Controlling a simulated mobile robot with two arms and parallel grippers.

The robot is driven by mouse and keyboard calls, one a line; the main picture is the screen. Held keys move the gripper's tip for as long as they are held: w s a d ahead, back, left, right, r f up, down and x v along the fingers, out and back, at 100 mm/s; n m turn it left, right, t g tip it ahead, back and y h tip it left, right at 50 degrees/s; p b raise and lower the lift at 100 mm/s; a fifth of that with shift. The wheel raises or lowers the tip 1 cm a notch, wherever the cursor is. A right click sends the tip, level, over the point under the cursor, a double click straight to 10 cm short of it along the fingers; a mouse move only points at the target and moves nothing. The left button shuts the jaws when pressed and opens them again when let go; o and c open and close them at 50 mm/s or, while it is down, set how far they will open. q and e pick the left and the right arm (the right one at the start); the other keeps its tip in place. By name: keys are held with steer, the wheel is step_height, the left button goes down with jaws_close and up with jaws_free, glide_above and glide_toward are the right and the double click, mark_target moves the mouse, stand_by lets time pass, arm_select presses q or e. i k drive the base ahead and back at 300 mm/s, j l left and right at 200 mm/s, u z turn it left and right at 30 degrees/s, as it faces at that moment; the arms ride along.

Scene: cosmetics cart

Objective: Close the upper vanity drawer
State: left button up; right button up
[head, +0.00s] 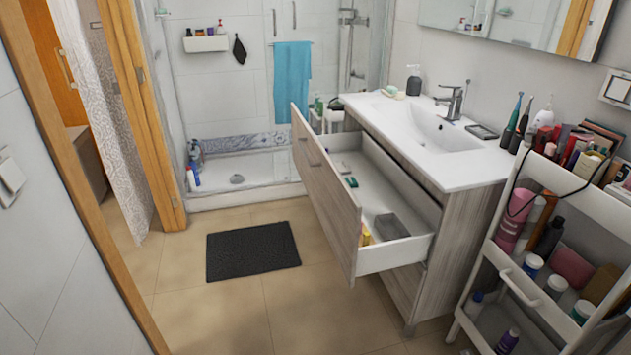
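The upper vanity drawer (405,247) is pulled well out from the vanity (462,235) in the head view. Its tall wood-grain front (325,190) faces left, toward the open floor, and carries a small handle (314,158). Inside the white drawer lie a grey box (391,226), a small green item (351,182) and a yellow item (366,236) near the front. The lower part of the vanity below the drawer appears closed, though the drawer front hides much of it. Neither of my grippers is in view.
A white cart (545,295) loaded with cosmetics stands at the right, close to the vanity's side. A dark mat (252,251) lies on the tiled floor left of the drawer. A wooden door frame (150,120) stands at the left. Floor (225,315) in front is clear.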

mark_target(384, 187)
steer(key=z, duration=0.4)
steer(key=i+j+z, duration=0.45)
steer(key=j, duration=0.25)
steer(key=i+j+z, duration=0.25)
steer(key=j, duration=0.15)
